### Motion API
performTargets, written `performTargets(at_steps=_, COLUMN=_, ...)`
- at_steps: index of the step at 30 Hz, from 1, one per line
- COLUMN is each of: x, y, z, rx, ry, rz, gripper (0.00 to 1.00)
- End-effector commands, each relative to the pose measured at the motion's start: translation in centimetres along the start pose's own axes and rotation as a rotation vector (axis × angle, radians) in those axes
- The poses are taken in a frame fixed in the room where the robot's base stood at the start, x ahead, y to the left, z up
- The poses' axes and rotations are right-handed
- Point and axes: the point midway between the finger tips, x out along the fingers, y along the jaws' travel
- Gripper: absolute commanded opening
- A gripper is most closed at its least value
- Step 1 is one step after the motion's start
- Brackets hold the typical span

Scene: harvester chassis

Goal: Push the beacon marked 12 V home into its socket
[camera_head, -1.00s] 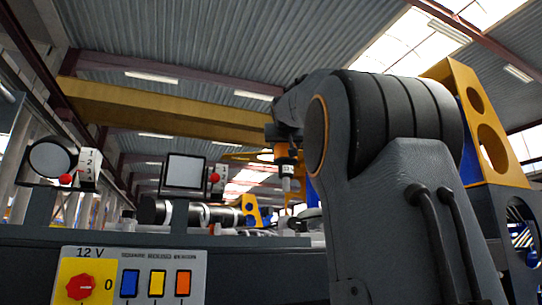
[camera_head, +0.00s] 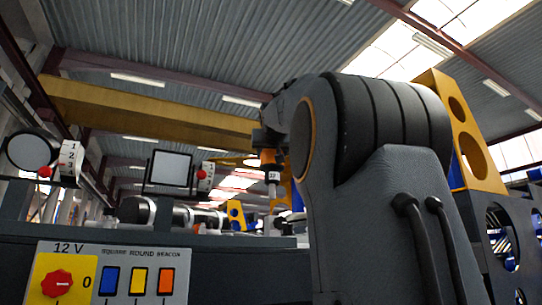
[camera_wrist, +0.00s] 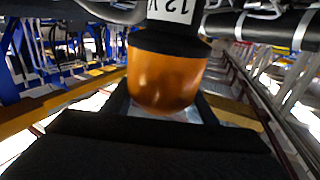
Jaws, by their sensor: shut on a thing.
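The beacon (camera_head: 268,157) has an amber dome, a dark collar and a white band. In the wrist view the amber dome (camera_wrist: 165,78) is large, and the band reads 12 V. My gripper (camera_head: 266,141) is shut on the dome end, with dark jaws (camera_wrist: 160,108) around it. In the head view the beacon hangs roughly upright, dome up and band down, with a thin pale part below the band. I cannot make out the socket in either view, nor tell whether the beacon's lower end touches anything.
A switch panel (camera_head: 113,285) marked 12 V has a red rotary knob (camera_head: 57,284) by a 0 and blue, yellow and orange switches. A round lamp (camera_head: 33,150) and a square lamp (camera_head: 170,168) stand behind it. A yellow perforated bracket (camera_head: 462,130) rises at right.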

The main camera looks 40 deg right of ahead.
Motion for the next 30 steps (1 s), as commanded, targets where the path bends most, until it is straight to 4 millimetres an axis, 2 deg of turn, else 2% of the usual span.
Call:
performTargets(at_steps=6, x=0.0, y=0.0, z=2.1, rx=0.0, ry=0.002, rz=0.001, gripper=0.0)
performTargets(at_steps=12, x=0.0, y=0.0, z=3.3, rx=0.0, ry=0.002, rz=0.0, gripper=0.0)
performTargets(at_steps=30, x=-0.1, y=0.0, z=3.4, rx=0.0, ry=0.003, rz=0.0, gripper=0.0)
